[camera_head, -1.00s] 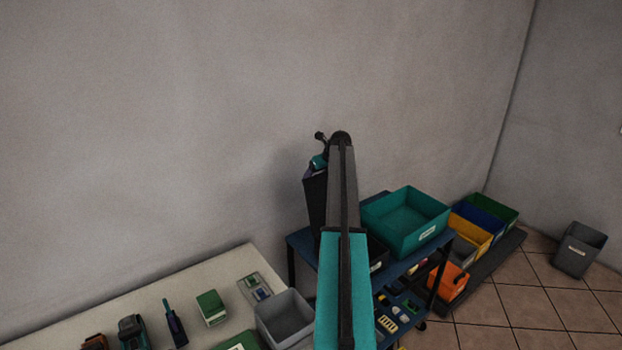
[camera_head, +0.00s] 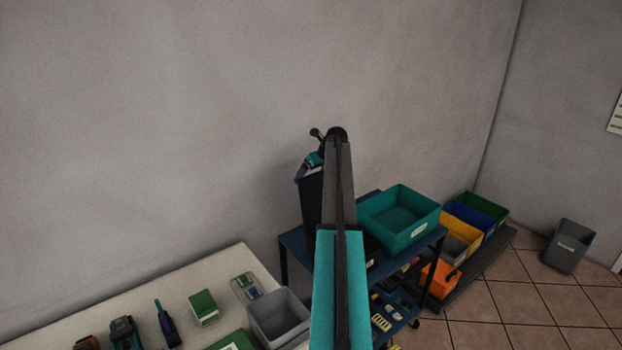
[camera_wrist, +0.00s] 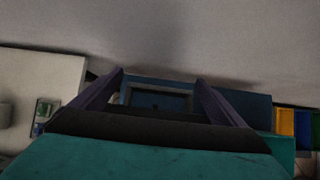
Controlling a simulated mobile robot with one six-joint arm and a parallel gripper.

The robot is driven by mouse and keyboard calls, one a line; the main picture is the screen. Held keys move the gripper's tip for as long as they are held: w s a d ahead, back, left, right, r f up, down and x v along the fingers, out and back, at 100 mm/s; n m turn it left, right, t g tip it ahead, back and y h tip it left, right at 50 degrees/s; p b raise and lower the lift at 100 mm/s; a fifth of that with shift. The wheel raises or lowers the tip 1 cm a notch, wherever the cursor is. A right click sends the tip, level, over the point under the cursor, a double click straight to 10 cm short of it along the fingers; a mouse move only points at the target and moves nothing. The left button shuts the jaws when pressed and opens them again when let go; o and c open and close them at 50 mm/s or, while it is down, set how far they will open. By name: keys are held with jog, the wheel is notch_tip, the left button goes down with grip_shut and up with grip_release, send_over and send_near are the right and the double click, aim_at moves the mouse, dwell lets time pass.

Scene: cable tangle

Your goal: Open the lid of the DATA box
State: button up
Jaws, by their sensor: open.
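I cannot read the word DATA on anything, so I cannot tell which box it is. In the wrist view my gripper (camera_wrist: 160,80) is open, its two dark fingers wide apart with nothing seen between them but the scene beyond. Past the fingertips lies a blue surface with a dark, frame-like rectangular shape (camera_wrist: 158,98), partly hidden by my gripper's body. A dark box (camera_head: 372,250) shows partly behind the arm on the cart.
A teal bin (camera_head: 402,215) with a white label stands on the cart. A pale table (camera_head: 215,272) at lower left holds tools, green boxes and a grey bin (camera_head: 279,314). Coloured bins and a grey waste bin (camera_head: 570,246) stand right. A wall is close behind.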

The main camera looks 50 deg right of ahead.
jog(key=d+b+v, duration=0.1)
jog(key=b+v, duration=0.3)
jog(key=v, duration=0.7)
jog(key=shift+s+a+r, duration=0.2)
jog(key=shift+s+r, duration=0.05)
jog(key=shift+s, duration=0.3)
